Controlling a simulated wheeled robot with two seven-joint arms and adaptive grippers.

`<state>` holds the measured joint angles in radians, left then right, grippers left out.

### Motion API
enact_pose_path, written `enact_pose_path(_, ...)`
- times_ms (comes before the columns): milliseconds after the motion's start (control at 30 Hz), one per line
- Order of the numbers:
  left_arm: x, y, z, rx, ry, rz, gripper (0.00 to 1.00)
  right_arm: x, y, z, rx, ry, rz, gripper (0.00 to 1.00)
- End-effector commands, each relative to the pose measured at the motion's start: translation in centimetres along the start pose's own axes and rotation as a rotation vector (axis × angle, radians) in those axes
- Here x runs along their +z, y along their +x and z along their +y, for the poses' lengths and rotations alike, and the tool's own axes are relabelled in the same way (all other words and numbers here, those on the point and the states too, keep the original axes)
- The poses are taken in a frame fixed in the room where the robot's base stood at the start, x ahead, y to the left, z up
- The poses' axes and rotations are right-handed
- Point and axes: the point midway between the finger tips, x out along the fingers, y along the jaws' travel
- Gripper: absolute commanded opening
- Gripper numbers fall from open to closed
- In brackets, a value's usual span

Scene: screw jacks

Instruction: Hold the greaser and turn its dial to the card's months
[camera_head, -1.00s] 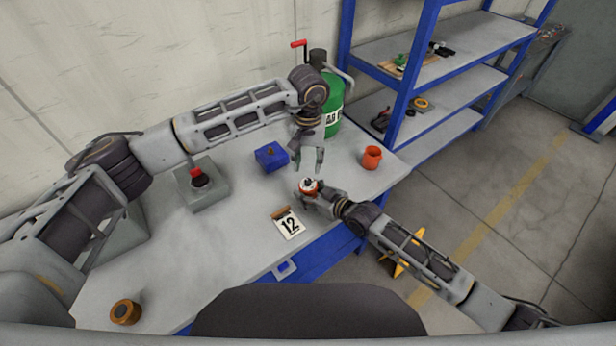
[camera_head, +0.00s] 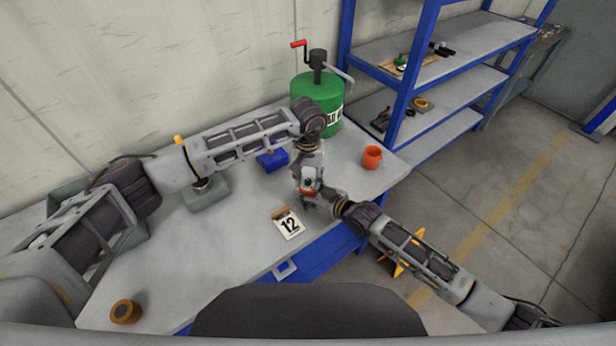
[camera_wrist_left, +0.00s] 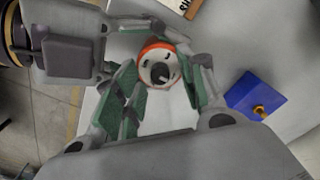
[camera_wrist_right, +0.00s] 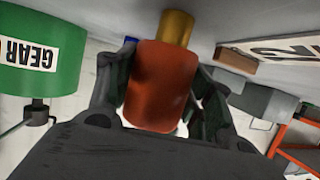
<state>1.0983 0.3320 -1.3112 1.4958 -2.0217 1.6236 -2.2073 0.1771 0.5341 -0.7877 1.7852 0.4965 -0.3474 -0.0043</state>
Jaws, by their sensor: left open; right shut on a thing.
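The greaser is a red-orange cylinder with a brass-coloured end, seen close in the right wrist view (camera_wrist_right: 158,85). My right gripper (camera_head: 318,198) is shut around its body. Its white dial top with dark marks shows in the left wrist view (camera_wrist_left: 158,68). My left gripper (camera_head: 308,182) is open over the dial, its green-padded fingers on either side; I cannot tell whether they touch it. In the head view the left hand hides most of the greaser. The card (camera_head: 289,225), reading 12, stands on the bench in a small brown holder (camera_head: 281,212).
A blue block with a brass fitting (camera_wrist_left: 252,97) lies near the left hand. A green drum (camera_head: 315,100) stands behind, an orange cup (camera_head: 372,157) to the right. A brown-orange roll (camera_head: 125,311) sits at front left. The bench (camera_head: 190,250) is clear left of the card.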

Motion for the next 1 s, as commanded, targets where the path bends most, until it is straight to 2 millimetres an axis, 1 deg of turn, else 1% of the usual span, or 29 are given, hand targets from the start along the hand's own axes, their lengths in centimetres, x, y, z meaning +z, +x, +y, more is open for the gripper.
enact_pose_path(33,0.00,-0.01,0.00,0.000,0.000,0.000,0.40,0.05,0.00,0.00,0.000,0.000,-0.001,0.20)
enact_pose_path(300,-0.01,-0.03,-0.01,0.000,0.000,0.000,0.06,0.06,0.00,-0.01,0.000,0.000,-0.001,0.20)
enact_pose_path(333,-0.01,-0.03,-0.01,0.000,0.000,0.000,0.02,0.06,0.00,-0.01,0.000,0.000,-0.001,0.20)
enact_pose_path(367,-0.01,-0.03,-0.01,0.000,0.000,0.000,0.00,0.06,0.00,-0.01,0.000,0.000,-0.001,0.20)
enact_pose_path(767,-0.06,-0.09,-0.03,0.000,-0.029,0.002,0.00,0.06,0.00,-0.01,0.000,0.000,-0.001,0.20)
enact_pose_path(1000,-0.07,-0.07,-0.05,-0.001,-0.116,0.002,0.00,0.06,0.00,-0.01,0.000,0.000,-0.001,0.20)
